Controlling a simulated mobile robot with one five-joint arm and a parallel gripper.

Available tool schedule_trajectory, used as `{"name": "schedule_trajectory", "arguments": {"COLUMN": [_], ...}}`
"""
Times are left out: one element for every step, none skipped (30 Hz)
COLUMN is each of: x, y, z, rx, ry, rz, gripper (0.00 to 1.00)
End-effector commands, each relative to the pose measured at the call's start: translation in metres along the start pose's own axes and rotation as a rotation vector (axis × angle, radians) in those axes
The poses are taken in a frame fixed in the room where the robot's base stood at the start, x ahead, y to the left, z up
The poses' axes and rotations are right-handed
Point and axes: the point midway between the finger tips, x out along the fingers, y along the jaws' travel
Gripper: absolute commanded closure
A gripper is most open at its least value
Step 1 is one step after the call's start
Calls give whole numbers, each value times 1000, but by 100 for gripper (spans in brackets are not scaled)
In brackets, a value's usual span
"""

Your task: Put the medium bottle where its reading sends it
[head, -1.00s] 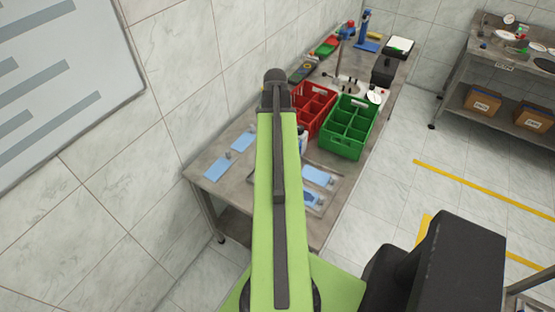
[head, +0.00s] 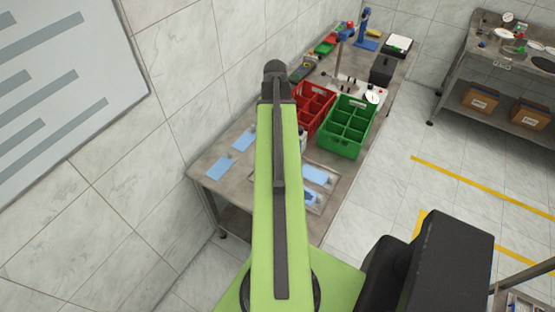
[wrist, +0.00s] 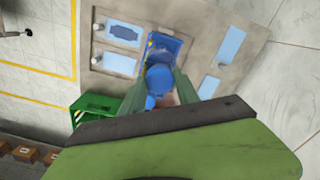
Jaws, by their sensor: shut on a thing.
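In the wrist view my gripper (wrist: 161,86) is shut on a bottle with a round blue top (wrist: 160,78), held between the two green fingers. Most of its body is hidden, so I cannot judge its size or any reading. In the head view my arm covers the gripper; a small pale piece (head: 303,138), perhaps of the bottle, shows at the arm's right edge. The green crate (head: 347,148) and the red crate (head: 325,122) stand on the bench behind it, both divided into compartments. The green crate also shows in the wrist view (wrist: 91,103).
Light blue pads lie on the bench: one pair left of my arm (head: 243,141), others right of it (head: 316,174). Beyond the crates stand a black box (head: 382,70) and a blue stand (head: 366,38). A second bench (head: 470,65) is at the far right, across clear floor.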

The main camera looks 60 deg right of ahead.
Motion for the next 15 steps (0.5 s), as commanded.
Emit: {"name": "schedule_trajectory", "arguments": {"x": [-6,-8,-10,-12,-13,-15,-17,-18,-21,-22,-24,-26,-28,-30,-32], "y": [0,0,0,0,0,0,0,0,0,0,0,0,0,0,0], "z": [0,0,0,0,0,0,0,0,0,0,0,0,0,0,0], "rx": [0,0,0,0,0,0,0,0,0,0,0,0,0,0,0], "ry": [0,0,0,0,0,0,0,0,0,0,0,0,0,0,0], "rz": [0,0,0,0,0,0,0,0,0,0,0,0,0,0,0], "gripper": [98,98,98,98,98,98,98,98,98,98,98,98,98,98,98]}}
